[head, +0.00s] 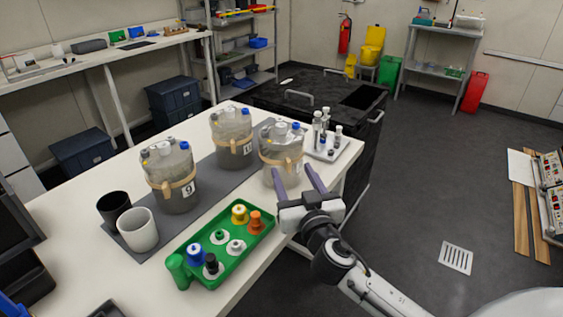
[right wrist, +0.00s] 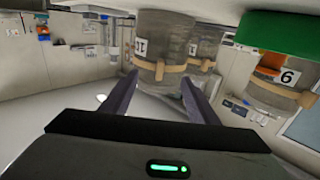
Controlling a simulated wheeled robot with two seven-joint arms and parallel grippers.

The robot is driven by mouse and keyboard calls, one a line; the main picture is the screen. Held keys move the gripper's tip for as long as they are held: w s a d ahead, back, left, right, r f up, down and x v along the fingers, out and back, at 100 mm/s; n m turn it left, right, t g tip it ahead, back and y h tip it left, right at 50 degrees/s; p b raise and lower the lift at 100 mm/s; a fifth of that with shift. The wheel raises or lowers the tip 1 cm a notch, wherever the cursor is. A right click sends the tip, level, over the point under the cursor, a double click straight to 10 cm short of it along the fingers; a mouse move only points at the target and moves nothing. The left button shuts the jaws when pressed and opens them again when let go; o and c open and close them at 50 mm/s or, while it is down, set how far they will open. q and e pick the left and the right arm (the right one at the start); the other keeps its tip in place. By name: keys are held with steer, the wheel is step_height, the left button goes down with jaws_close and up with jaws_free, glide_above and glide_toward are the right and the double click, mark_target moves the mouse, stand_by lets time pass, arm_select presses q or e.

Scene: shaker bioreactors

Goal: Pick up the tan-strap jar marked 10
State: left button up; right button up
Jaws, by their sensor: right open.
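Three clear grey jars with tan straps stand on a grey mat. The near-left jar (head: 178,197) is marked 9; it also shows upside down in the right wrist view (right wrist: 275,97). The back jar (head: 230,125) has a label too small to read. The right jar (head: 270,150) is nearest my right gripper (head: 292,169). In the right wrist view this jar (right wrist: 172,28) stands ahead, between the fingers in the picture. My right gripper is open and empty. My left gripper is not in view.
A green tray (head: 262,236) of coloured caps sits at the table's front edge. Black (head: 114,206) and white (head: 138,229) cups stand left of it. A small rack of vials (head: 325,153) stands right of the right jar. A black cabinet (head: 350,122) is behind the table.

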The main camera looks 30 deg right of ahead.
mark_target(290, 166)
steer(key=x, duration=0.4)
steer(key=shift+f+p, duration=0.15)
steer(key=shift+p, duration=0.25)
jaws_close()
